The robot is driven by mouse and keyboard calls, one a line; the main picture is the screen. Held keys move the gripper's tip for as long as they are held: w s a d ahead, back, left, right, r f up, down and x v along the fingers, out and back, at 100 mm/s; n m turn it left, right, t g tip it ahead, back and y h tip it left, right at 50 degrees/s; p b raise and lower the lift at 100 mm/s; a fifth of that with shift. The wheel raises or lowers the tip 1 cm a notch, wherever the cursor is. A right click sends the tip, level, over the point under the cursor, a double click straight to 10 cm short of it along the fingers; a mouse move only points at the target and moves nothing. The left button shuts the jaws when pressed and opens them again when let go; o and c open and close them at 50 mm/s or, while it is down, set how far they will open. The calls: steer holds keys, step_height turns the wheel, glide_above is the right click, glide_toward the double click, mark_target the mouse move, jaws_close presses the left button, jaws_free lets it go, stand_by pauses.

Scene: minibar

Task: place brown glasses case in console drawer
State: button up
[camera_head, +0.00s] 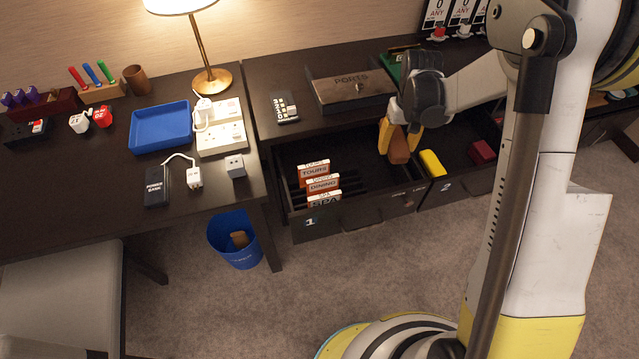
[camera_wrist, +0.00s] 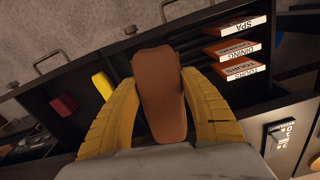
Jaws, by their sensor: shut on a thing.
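The brown glasses case (camera_head: 400,148) hangs in my gripper (camera_head: 399,138), above the right part of the open console drawer marked 1 (camera_head: 352,214). In the wrist view the brown case (camera_wrist: 161,95) stands lengthwise between the two yellow fingers of my gripper (camera_wrist: 160,100), which are shut on it. Dark drawer space shows around and below the case. I cannot tell whether the case touches the drawer floor. Cards labelled TOURS (camera_head: 314,170), DINING (camera_head: 322,185) and SPA (camera_head: 323,199) stand in dividers in the drawer's left part.
A second open drawer, marked 2 (camera_head: 447,187), lies to the right, with a yellow object (camera_head: 432,163) and a red object (camera_head: 481,152) in it. A box labelled PORTS (camera_head: 350,88) and a small labelled device (camera_head: 284,106) are on the console top behind.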

steer(key=n+b, duration=0.1)
steer(key=b, duration=0.1)
glide_above(377, 185)
step_height(377, 185, down, 13)
steer(key=shift+n, duration=0.4)
step_height(377, 185, down, 15)
steer(key=b, duration=0.5)
steer(key=shift+w+a+r, duration=0.1)
steer(key=shift+w+r, duration=0.05)
steer(key=shift+r, duration=0.1)
steer(key=o, duration=0.9)
